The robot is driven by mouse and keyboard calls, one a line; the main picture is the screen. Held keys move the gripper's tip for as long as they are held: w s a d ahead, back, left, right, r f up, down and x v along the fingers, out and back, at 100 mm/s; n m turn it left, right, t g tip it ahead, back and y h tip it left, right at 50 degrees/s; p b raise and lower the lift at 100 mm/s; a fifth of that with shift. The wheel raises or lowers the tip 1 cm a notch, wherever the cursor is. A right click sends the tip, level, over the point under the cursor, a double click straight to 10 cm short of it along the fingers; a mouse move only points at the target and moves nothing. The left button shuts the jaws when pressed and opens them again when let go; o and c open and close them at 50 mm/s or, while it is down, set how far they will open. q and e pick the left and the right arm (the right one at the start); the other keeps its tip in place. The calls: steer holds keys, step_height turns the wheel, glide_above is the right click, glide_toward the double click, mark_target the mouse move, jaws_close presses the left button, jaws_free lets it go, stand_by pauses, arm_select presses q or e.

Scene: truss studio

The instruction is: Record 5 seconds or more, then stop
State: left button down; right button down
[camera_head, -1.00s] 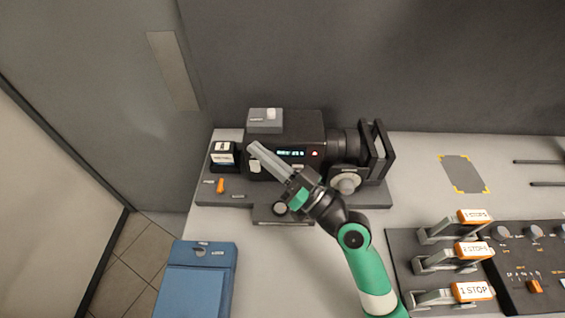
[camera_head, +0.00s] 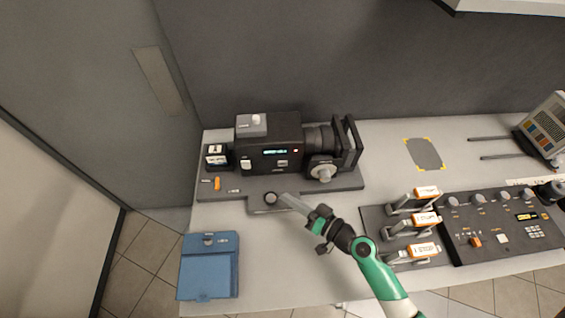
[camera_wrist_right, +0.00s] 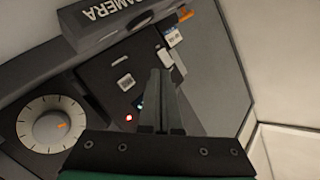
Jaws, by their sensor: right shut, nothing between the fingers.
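The black video camera (camera_head: 270,130) stands on a grey base plate (camera_head: 340,183). Its side has a small lit display (camera_head: 275,152) with a pale spot at its right in the head view. In the right wrist view a red light (camera_wrist_right: 128,117) glows on a dark body beside a greenish light. A round button (camera_head: 270,198) sits on the plate's front tab. My right gripper (camera_head: 284,198) is shut and empty, its tips close to this button; contact cannot be told. A dial (camera_wrist_right: 52,124) is at the left of the wrist view. My left gripper is not in view.
Several orange-tagged levers (camera_head: 424,220) and a control panel (camera_head: 500,225) are at the right. A blue case (camera_head: 208,268) lies at the front left. A grey patch with yellow corners (camera_head: 425,153) marks the table. The table between case and levers is mostly clear.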

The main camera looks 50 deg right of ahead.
mark_target(278, 164)
steer(key=w+d, duration=0.2)
steer(key=w+d+b, duration=0.1)
steer(key=w+d, duration=0.1)
steer(key=w, duration=0.1)
steer(key=shift+w+d+f, duration=0.1)
steer(key=shift+w+d, duration=0.2)
steer(key=shift+d, duration=0.1)
steer(key=shift+w+d+b, duration=0.35)
steer(key=shift+w+d, duration=0.05)
steer(key=shift+w, duration=0.05)
stand_by(1.5)
steer(key=shift+w+d+b, duration=0.3)
steer(key=shift+w+d+b, duration=0.25)
steer(key=shift+w+b, duration=0.05)
stand_by(0.6)
steer(key=shift+s+a, duration=0.55)
steer(key=shift+s, duration=0.05)
stand_by(0.4)
